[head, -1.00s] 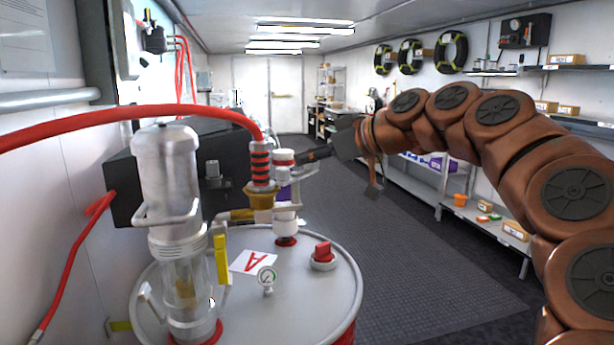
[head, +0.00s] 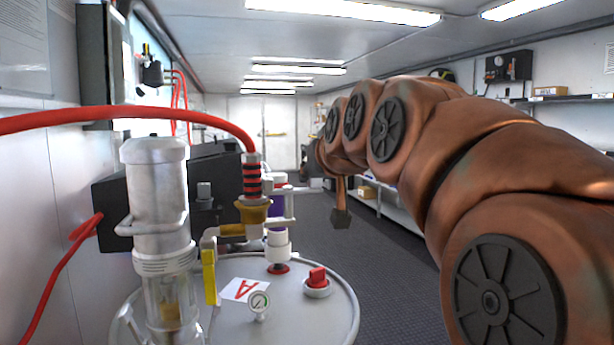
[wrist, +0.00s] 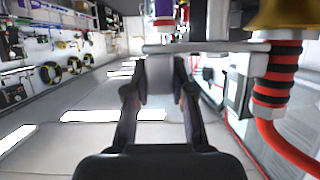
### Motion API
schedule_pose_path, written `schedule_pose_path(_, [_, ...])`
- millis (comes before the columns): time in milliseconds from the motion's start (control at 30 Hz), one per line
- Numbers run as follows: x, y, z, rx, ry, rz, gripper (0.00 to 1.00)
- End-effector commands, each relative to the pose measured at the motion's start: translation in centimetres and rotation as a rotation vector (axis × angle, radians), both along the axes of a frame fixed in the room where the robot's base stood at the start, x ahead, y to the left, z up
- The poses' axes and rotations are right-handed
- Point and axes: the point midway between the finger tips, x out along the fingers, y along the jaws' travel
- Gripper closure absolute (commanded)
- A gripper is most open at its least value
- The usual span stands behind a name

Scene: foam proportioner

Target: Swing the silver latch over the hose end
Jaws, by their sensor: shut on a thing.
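The red hose's end (head: 251,178), with black rings, stands in a brass fitting (head: 252,212) on the drum-shaped unit. In the wrist view the hose end (wrist: 277,78) is at the right, its brass fitting (wrist: 287,12) above it. The silver latch (head: 289,206) is a pale bar frame just right of the hose end. In the wrist view its bar (wrist: 215,47) runs sideways from my fingertips toward the hose end. My gripper (wrist: 160,72) is shut on the latch, left of the hose end there. In the head view my gripper is mostly hidden by my arm.
A tall silver cylinder (head: 159,190) and yellow handle (head: 209,277) stand left of the hose end. A black box (head: 115,200) is behind. The aisle floor (head: 385,275) is clear.

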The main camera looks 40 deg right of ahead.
Motion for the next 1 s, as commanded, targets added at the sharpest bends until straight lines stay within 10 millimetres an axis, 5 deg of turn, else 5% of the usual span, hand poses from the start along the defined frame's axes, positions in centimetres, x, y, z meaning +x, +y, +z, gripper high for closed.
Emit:
schedule_pose_path(600, [-0.17, 0.08, -0.06, 0.001, 0.002, -0.034, 1.00])
schedule_pose_path(633, [-0.17, 0.08, -0.05, 0.001, 0.002, -0.034, 0.73])
schedule_pose_path(867, [-0.16, 0.08, -0.04, 0.001, 0.001, -0.034, 0.50])
schedule_pose_path(1000, [-0.14, 0.08, -0.02, 0.001, 0.001, -0.034, 0.50])
